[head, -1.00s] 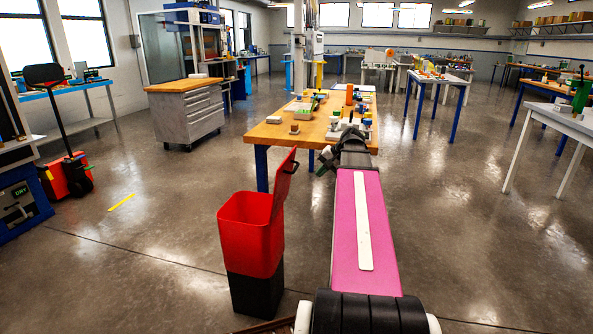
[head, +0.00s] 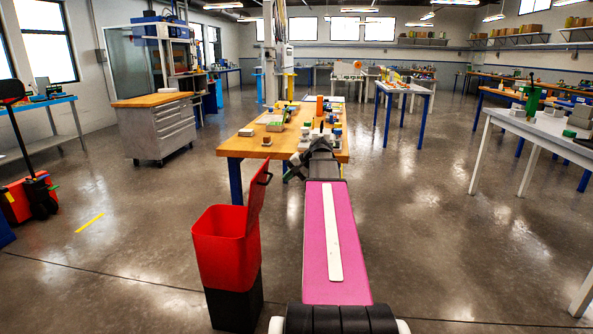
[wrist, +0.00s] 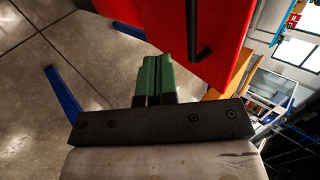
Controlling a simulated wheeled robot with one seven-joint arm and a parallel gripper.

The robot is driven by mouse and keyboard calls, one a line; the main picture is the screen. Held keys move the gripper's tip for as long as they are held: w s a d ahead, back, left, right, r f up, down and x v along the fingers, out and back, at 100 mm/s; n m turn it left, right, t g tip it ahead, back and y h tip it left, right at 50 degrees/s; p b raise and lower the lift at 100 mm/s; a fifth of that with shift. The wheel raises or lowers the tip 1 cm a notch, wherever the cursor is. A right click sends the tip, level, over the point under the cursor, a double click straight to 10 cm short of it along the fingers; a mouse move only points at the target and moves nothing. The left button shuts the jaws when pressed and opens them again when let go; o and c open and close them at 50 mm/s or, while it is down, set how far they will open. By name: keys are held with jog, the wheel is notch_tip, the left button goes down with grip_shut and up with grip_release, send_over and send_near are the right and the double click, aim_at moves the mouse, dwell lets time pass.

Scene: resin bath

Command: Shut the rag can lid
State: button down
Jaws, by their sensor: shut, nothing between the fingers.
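The rag can (head: 222,262) is a red bin with a black lower part, standing on the floor left of my arm in the head view. Its red lid (head: 257,200) is hinged up, nearly upright on the right side, with a dark handle near its top. In the wrist view the red lid (wrist: 170,25) fills the top middle, with its black handle (wrist: 201,30) showing. My gripper (wrist: 166,62) has green fingers, shut and empty, beside the lid; I cannot tell whether they touch it. In the head view my gripper (head: 293,168) is small, near the table edge, right of the lid.
A wooden-topped table (head: 240,147) with blue legs and small items stands just beyond the can. A grey drawer cabinet (head: 160,128) stands farther back left. A white table (head: 520,122) is at the right. The floor between is open.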

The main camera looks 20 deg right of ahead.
jog(key=shift+w+a+f, duration=0.15)
jog(key=shift+w+a, duration=0.5)
jog(key=shift+a, duration=0.25)
jog(key=shift+w+a+f, duration=0.1)
jog(key=shift+w+a, duration=0.5)
jog(key=shift+a, duration=0.3)
jog(key=shift+w+a+r, duration=0.1)
jog(key=w+a+g+h, duration=0.25)
jog(key=w+a, duration=0.35)
jog(key=a, duration=0.3)
jog(key=w+a+g+h, duration=0.2)
jog(key=w+a+h, duration=0.2)
jog(key=w+a, duration=0.45)
jog(key=w+a+f+g+h, duration=0.1)
jog(key=w+a+f, duration=0.1)
jog(key=a+f, duration=0.3)
jog(key=w+a+f+h, duration=0.1)
jog(key=a+f, duration=0.4)
jog(key=f, duration=0.6)
jog(key=shift+w+a+g+h, duration=0.25)
jog(key=shift+w+g+h, duration=0.1)
jog(key=shift+w, duration=0.35)
